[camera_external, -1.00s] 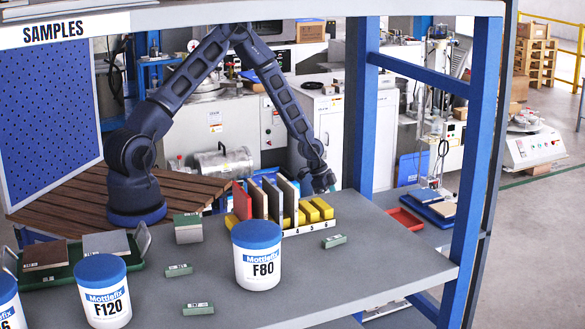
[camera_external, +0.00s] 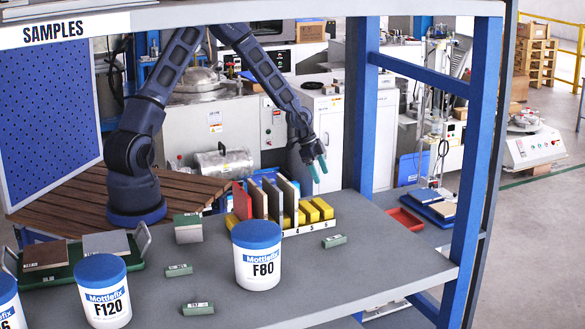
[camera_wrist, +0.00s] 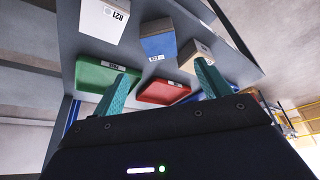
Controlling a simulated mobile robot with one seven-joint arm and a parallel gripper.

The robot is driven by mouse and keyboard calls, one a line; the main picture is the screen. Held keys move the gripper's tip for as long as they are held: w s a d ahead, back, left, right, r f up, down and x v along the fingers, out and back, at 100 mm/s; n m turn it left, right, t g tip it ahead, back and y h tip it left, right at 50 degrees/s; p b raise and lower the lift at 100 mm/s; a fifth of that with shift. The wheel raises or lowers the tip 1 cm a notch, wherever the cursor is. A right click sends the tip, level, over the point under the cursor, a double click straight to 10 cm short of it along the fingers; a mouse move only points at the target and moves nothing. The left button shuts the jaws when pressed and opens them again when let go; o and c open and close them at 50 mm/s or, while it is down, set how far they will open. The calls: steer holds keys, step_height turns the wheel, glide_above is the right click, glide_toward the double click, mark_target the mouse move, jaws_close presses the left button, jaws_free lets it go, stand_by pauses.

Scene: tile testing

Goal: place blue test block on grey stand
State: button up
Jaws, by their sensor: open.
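My gripper (camera_external: 318,168) is raised behind the numbered rack in the external view, its two teal fingers apart with nothing between them. Both fingers also show spread in the wrist view (camera_wrist: 163,68). A blue block (camera_wrist: 158,46) with a white label shows in the wrist view, ahead of and apart from the fingers, between a pale block (camera_wrist: 102,20) and a beige block (camera_wrist: 195,54). I cannot pick out this blue block in the external view. I cannot tell which thing is the grey stand.
The numbered rack (camera_external: 310,229) holds upright tiles and yellow blocks. Tubs (camera_external: 257,270) (camera_external: 104,300) and small green blocks (camera_external: 334,241) (camera_external: 179,270) stand on the grey bench. A red tray (camera_external: 405,219) lies lower right; the wrist view shows green (camera_wrist: 100,77) and red (camera_wrist: 160,93) trays.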

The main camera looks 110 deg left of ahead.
steer(key=shift+r, duration=0.25)
steer(key=s+d+r+g+y, duration=0.1)
steer(key=d+r, duration=1.1)
steer(key=d, duration=0.2)
steer(key=d+r+g+y, duration=0.1)
steer(key=d+r, duration=1.1)
steer(key=d, duration=0.3)
steer(key=s+d+r+t+h, duration=0.1)
steer(key=s+d+r, duration=0.4)
steer(key=s+d, duration=0.4)
steer(key=s+d+r+t+h, duration=0.1)
steer(key=s+d+r, duration=0.5)
steer(key=s+d, duration=0.4)
steer(key=shift+s, duration=0.85)
